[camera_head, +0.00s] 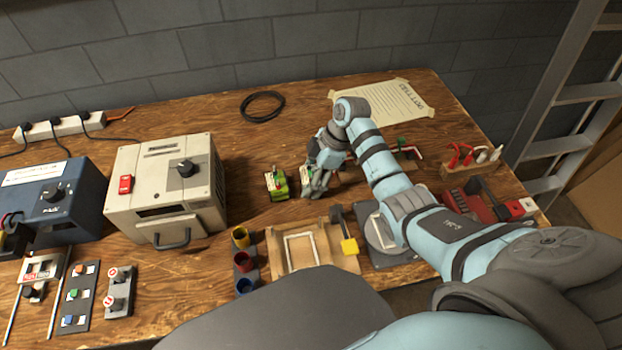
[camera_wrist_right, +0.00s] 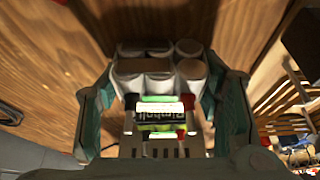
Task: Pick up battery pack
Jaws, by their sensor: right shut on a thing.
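My right gripper (camera_head: 319,184) points down over the middle of the bench and is shut on a battery pack. The pack (camera_head: 306,173) is mostly hidden by the fingers in the head view. In the right wrist view the battery pack (camera_wrist_right: 158,68) shows pale rounded cells and a green and black label, with red and dark ends beside the label. It sits between the two fingers of the gripper (camera_wrist_right: 160,100). I cannot tell whether it touches the bench. A second, green pack (camera_head: 277,185) stands just left of the gripper. My left gripper is not in view.
A beige box with a knob (camera_head: 165,188) and a blue box (camera_head: 52,200) stand at left. A wooden fixture (camera_head: 330,250), coloured cups (camera_head: 241,262) and a round plate (camera_head: 385,232) lie in front. A black cable coil (camera_head: 262,106) and paper sheet (camera_head: 400,97) lie behind.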

